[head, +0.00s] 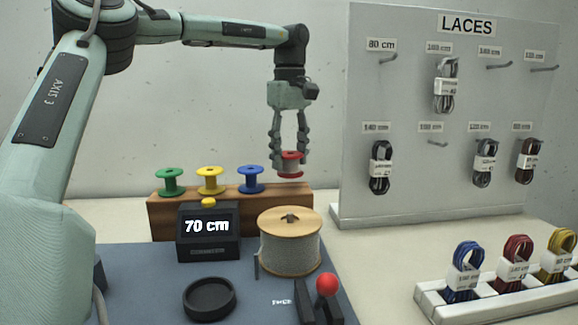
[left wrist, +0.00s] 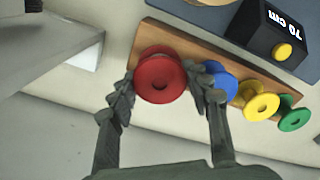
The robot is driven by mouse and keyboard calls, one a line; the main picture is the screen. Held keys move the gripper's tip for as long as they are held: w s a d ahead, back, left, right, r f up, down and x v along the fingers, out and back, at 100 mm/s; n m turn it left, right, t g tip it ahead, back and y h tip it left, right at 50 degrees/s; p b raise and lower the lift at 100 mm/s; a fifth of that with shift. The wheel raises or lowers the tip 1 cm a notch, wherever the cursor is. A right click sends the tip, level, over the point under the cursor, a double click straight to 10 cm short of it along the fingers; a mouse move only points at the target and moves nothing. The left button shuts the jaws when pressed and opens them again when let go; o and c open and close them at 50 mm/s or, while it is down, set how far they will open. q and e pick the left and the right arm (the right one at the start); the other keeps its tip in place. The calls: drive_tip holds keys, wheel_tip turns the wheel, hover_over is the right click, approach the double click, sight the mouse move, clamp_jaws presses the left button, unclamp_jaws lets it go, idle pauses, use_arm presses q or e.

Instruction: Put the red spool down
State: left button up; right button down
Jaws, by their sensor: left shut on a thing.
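The red spool (head: 290,165) is held between the fingers of my left gripper (head: 289,155), above the right end of the wooden rack (head: 180,215). In the left wrist view the red spool (left wrist: 160,76) sits between both fingertips of my left gripper (left wrist: 163,88), seen end-on, with the rack (left wrist: 150,30) behind it. The head view shows it upright, and a gap seems to lie between it and the rack top, though the exact height is hard to tell. My right gripper is not in view.
Green (head: 169,181), yellow (head: 210,180) and blue (head: 251,179) spools stand on the rack to the left. In front are a display box (head: 207,240) reading 70 cm and a large cord reel (head: 290,250). The laces board (head: 440,120) stands to the right.

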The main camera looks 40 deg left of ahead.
sight(289, 167)
use_arm(q)
drive_tip(key=shift+f, duration=1.4)
drive_tip(key=shift+f, duration=0.1)
drive_tip(key=o, duration=1.3)
drive_tip(key=shift+c, duration=0.2)
wheel_tip(289, 167, up, 12)
drive_tip(key=shift+r, duration=0.15)
